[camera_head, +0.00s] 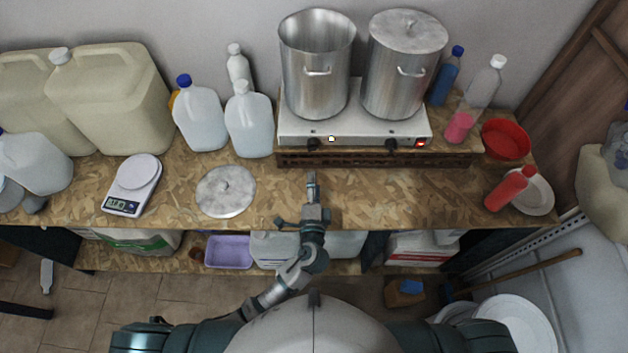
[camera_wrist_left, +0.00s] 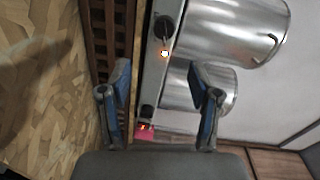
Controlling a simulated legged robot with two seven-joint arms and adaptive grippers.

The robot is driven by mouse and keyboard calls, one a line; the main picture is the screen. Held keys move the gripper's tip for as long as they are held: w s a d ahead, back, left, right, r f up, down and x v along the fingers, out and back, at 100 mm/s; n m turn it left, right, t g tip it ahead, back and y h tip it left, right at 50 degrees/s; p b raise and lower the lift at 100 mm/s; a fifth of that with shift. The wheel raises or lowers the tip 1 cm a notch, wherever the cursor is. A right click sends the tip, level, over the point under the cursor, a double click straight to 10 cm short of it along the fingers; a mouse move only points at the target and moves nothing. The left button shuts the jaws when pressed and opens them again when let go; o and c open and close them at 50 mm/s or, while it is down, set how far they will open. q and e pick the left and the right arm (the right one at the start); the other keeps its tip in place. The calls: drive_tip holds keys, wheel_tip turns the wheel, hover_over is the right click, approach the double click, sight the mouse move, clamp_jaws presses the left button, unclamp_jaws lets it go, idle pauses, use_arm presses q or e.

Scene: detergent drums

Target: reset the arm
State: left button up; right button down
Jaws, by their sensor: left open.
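My left arm reaches forward from the bottom middle of the head view. Its gripper (camera_head: 311,185) is over the front part of the wooden worktop (camera_head: 365,192), in front of the hot plate (camera_head: 350,128). In the left wrist view the two fingers (camera_wrist_left: 160,105) stand apart with nothing between them. The hot plate's front knobs and the steel pots show beyond the fingers in that view. My right gripper is not in view.
An open steel pot (camera_head: 316,70) and a lidded pot (camera_head: 402,75) stand on the hot plate. A loose lid (camera_head: 226,191) and a scale (camera_head: 133,185) lie left of my gripper. A red bottle (camera_head: 510,188) lies at the right.

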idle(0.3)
